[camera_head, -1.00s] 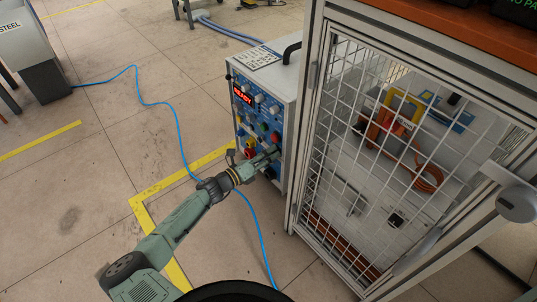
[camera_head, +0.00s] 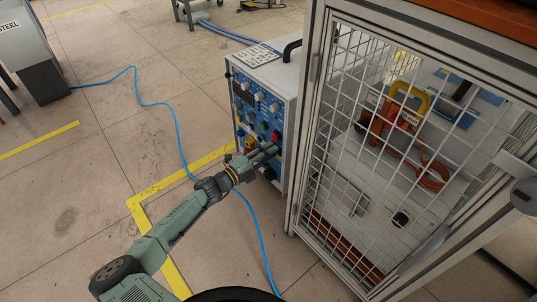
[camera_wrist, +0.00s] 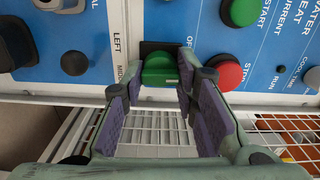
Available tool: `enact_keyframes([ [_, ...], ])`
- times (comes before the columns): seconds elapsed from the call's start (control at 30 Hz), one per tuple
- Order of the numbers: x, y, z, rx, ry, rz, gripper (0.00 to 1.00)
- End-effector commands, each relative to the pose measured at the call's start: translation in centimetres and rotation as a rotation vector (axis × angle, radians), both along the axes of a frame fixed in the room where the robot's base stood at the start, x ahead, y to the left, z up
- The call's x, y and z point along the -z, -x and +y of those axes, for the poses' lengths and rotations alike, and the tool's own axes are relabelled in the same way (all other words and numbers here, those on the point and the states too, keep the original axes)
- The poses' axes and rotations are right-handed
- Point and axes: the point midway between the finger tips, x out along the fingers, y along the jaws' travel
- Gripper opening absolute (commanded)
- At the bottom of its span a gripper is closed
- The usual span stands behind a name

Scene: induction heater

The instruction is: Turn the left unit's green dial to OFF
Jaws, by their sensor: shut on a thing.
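The blue control panel (camera_head: 262,120) is on the front of the white unit (camera_head: 275,75) left of the cage. The green dial (camera_wrist: 160,70) sits low on the panel in the wrist view, on a dark square plate. My gripper (camera_wrist: 160,88) has its two purple-padded fingers on either side of the dial, closed on it. A partly covered label starting with "O" is just right of the dial. In the head view my gripper (camera_head: 275,150) reaches the panel from the front and hides the dial. The unit's display (camera_head: 243,93) is dark.
A red button (camera_wrist: 225,75) and a green button (camera_wrist: 240,10) are close right of my fingers. A black knob (camera_wrist: 75,63) is to the left. The mesh cage (camera_head: 350,150) stands right of the unit. A blue cable (camera_head: 183,150) crosses the floor.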

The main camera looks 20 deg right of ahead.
Motion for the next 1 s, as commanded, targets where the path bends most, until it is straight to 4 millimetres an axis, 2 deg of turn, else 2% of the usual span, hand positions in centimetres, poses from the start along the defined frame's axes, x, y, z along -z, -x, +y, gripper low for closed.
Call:
enact_keyframes([
  [0.6, -0.04, 0.00, -0.01, 0.000, 0.185, 0.514, 0.00],
  [1.0, -0.02, -0.03, 0.02, 0.000, 0.246, 0.681, 0.00],
])
